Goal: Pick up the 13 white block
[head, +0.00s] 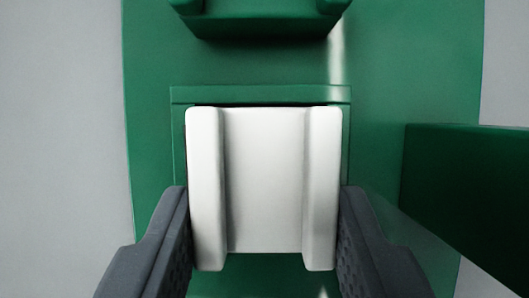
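A white block (264,180) with a raised rib along its left and right sides is in the middle of the head view. It sits over a green rectangular frame (260,95); whether it rests in the frame or is lifted above it, I cannot tell. My gripper (264,225) has one dark grey finger on each side of the block, and both fingers appear to touch its outer sides near the lower half. No number shows on the block.
A green base plate (150,140) lies under everything, with grey surface (60,130) on both sides. A green raised part (262,25) stands at the top, beyond the block. A tall dark green block (465,185) stands close on the right.

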